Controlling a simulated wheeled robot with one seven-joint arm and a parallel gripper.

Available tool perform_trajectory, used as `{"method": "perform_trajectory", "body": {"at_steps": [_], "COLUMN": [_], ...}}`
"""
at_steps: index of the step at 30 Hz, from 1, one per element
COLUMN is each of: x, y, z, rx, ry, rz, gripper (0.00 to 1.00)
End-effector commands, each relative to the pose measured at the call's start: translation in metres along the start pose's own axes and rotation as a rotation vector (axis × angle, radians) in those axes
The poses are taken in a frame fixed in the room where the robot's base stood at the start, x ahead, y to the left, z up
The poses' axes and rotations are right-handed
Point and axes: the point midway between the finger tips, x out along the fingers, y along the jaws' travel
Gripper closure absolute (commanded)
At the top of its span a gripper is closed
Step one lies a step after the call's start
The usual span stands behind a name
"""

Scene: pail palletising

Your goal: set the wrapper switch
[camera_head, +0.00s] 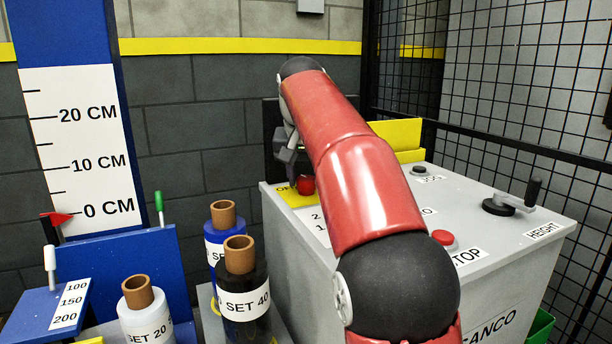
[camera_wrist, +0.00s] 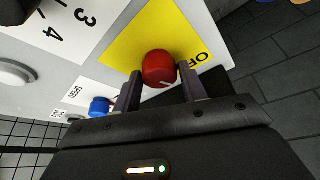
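The switch is a red knob (camera_wrist: 159,69) with a pale pointer line. It sits on a yellow plate (camera_wrist: 128,43) whose lettering, partly hidden, begins "OF". In the head view the red knob (camera_head: 306,185) is at the far left corner of the grey machine top (camera_head: 480,213). In the head view my gripper (camera_head: 291,180) is at the knob, partly hidden behind my red arm.
A red stop button (camera_head: 443,238) and a height crank (camera_head: 515,200) stand on the machine top. A blue knob (camera_wrist: 100,105) is near my left finger in the wrist view. Labelled spools (camera_head: 241,285) stand at left. Black mesh fencing (camera_head: 530,90) is behind.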

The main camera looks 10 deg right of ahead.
Motion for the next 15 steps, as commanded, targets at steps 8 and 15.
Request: {"method": "perform_trajectory", "body": {"at_steps": [8, 15], "x": [-0.0002, -0.0013], "y": [-0.0001, 0.0008], "z": [0.0000, -0.0004], "rx": [-0.001, -0.044], "ry": [0.000, -0.001], "rz": [0.000, -0.019], "gripper": [0.86, 0.86]}}
